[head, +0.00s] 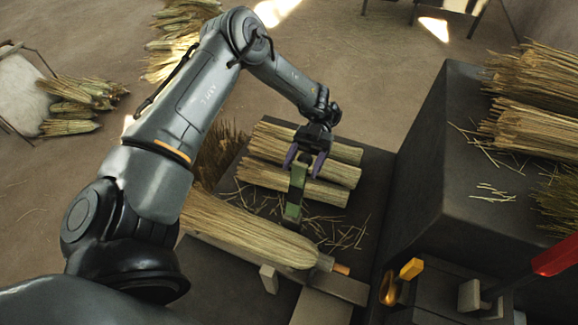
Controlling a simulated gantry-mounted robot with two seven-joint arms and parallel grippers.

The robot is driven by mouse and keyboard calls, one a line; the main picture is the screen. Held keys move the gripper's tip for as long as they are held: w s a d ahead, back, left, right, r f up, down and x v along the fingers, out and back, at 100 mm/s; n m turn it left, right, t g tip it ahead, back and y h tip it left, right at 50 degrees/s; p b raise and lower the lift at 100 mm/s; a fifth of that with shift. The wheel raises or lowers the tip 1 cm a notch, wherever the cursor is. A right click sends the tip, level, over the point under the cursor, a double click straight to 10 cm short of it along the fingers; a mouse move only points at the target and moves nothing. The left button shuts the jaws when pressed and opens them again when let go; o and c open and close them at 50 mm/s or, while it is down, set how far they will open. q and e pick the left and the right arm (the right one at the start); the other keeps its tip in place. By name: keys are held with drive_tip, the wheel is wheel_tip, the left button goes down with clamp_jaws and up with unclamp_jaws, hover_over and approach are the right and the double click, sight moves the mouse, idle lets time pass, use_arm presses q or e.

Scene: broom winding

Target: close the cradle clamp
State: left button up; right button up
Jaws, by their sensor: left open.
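A bundle of straw (245,230) lies lengthwise on a low cradle, with a short orange-tipped handle (340,268) at its right end. A green upright piece (294,203), which looks like the cradle clamp, stands just behind the bundle. It appears raised and not lying over the straw. My left gripper (305,165) has purple fingertips and is open, pointing down at the top of the green piece, one finger to each side in the picture. I cannot tell whether the fingers touch it. My right gripper is not in view.
Straw bundles (305,145) lie behind the clamp, with loose stalks beside it. A tall dark block (440,170) rises at right, with more straw (525,130) on top. A yellow-topped part (411,268) and a red bar (555,255) stand at lower right.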

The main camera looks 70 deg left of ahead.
use_arm(q)
drive_tip(key=shift+d, duration=0.1)
clamp_jaws()
idle(0.4)
